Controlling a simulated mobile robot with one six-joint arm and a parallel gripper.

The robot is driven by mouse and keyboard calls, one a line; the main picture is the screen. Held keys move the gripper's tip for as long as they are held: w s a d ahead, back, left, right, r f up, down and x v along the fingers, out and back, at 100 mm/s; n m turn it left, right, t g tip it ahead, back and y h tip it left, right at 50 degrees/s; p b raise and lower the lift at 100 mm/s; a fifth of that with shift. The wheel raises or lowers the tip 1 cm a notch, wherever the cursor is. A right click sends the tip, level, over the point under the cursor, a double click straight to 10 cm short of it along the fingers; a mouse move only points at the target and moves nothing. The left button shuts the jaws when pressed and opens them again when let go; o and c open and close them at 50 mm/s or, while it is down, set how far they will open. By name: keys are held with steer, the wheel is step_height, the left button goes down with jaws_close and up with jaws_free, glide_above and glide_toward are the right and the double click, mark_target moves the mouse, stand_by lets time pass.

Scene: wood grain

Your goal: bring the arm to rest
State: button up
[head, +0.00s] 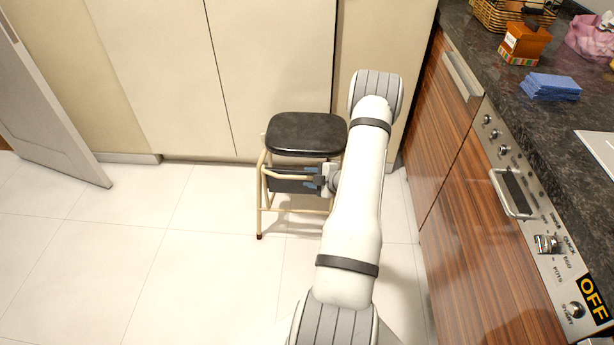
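My white arm reaches forward over the tiled floor in the head view, with its elbow joint at the far end. My gripper (314,182) shows to the left of the arm and points left. It is small in the picture and partly hidden by the arm, so I cannot tell whether its fingers are open or shut. It appears in front of the stool (305,134), which has a black seat and a cream metal frame. I cannot tell whether it touches the stool's frame.
Beige cupboards (170,75) line the back. A grey door (45,110) stands ajar at left. At right, a dark countertop (535,125) over wood-grain cabinets (480,215) holds blue cloths (550,86), an orange box (524,42) and a basket (508,12). The floor at left is clear.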

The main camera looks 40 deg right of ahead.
stand_by(0.4)
steer(key=w+a+r+n+g+y+p, duration=0.1)
steer(key=a+r+n+y+p, duration=0.1)
steer(key=a+r+n, duration=0.55)
steer(key=w+a+r+n+g+y+p, duration=0.15)
steer(key=a+r+n, duration=0.35)
steer(key=r, duration=0.5)
steer(key=s+a+r+n+g+y+p, duration=0.1)
steer(key=s+a+r+n+g+p, duration=0.15)
steer(key=a+r+n, duration=0.5)
steer(key=s+a+r+n+g+y+p, duration=0.1)
steer(key=s+a+r+n+g+p, duration=0.15)
steer(key=a+r+n, duration=0.45)
steer(key=s+a+r+n+g+h+p, duration=0.1)
steer(key=s+r+n+h+p, duration=0.3)
steer(key=s+r+n, duration=0.6)
steer(key=s+a+r+n+g+h+p, duration=0.1)
steer(key=s+a+r+n+h+p, duration=0.3)
steer(key=s+r+n, duration=0.7)
steer(key=n+p, duration=0.1)
steer(key=n, duration=0.9)
steer(key=shift+a+p, duration=0.15)
steer(key=shift+p, duration=0.15)
